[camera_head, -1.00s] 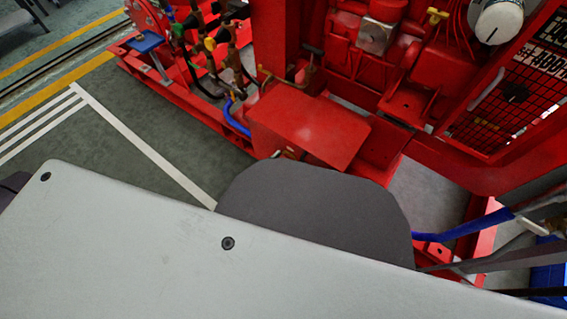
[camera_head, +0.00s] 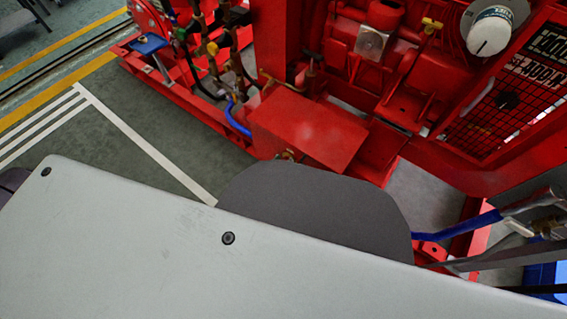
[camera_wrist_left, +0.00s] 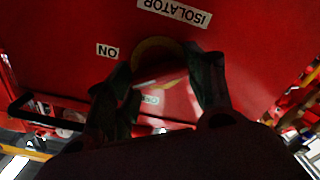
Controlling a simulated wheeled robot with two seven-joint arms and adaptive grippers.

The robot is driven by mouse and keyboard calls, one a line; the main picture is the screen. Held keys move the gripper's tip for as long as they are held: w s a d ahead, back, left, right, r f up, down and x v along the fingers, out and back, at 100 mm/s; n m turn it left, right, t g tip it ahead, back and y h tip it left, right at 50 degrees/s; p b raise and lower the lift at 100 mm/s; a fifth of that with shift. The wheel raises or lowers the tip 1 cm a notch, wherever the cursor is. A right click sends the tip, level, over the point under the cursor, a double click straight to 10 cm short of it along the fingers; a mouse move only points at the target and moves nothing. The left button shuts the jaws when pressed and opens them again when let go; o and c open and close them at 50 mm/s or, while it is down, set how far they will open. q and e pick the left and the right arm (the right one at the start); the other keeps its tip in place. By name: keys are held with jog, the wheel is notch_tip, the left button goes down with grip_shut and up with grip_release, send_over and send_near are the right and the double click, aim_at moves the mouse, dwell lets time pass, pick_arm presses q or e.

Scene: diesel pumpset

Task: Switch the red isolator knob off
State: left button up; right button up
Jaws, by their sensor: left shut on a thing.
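The red isolator knob (camera_wrist_left: 165,80) shows in the left wrist view, with a yellow ring (camera_wrist_left: 155,46) around its far side. It is mounted on a red panel (camera_wrist_left: 60,40) under an ISOLATOR label (camera_wrist_left: 174,12). An ON label (camera_wrist_left: 108,51) is to the left, and another small label (camera_wrist_left: 150,100) is partly covered. The labels read upside down. My left gripper (camera_wrist_left: 160,88) is shut on the knob, with one dark finger on each side. Shadow and the fingers hide part of the knob, so its exact angle is unclear. Neither gripper shows in the head view.
The red pumpset frame (camera_head: 490,168) fills the upper right of the head view, with a red flat cover (camera_head: 308,128). A white round dial (camera_head: 490,32) and black mesh (camera_head: 500,110) are at right. A blue bar (camera_head: 455,228) crosses below. Green floor (camera_head: 125,105) is clear at left.

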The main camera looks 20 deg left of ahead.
pick_arm(q)
jog(key=n, duration=1)
jog(key=shift+a+f+n+p, duration=0.1)
jog(key=shift+f+n+p, duration=0.2)
jog(key=shift+n, duration=0.1)
jog(key=shift+c, duration=0.2)
jog(key=o, duration=1)
jog(key=shift+o, duration=0.2)
jog(key=shift+r, duration=0.1)
jog(key=shift+s, duration=0.1)
jog(key=v, duration=1.1)
jog(key=shift+s+a, duration=0.15)
jog(key=shift+s, duration=0.25)
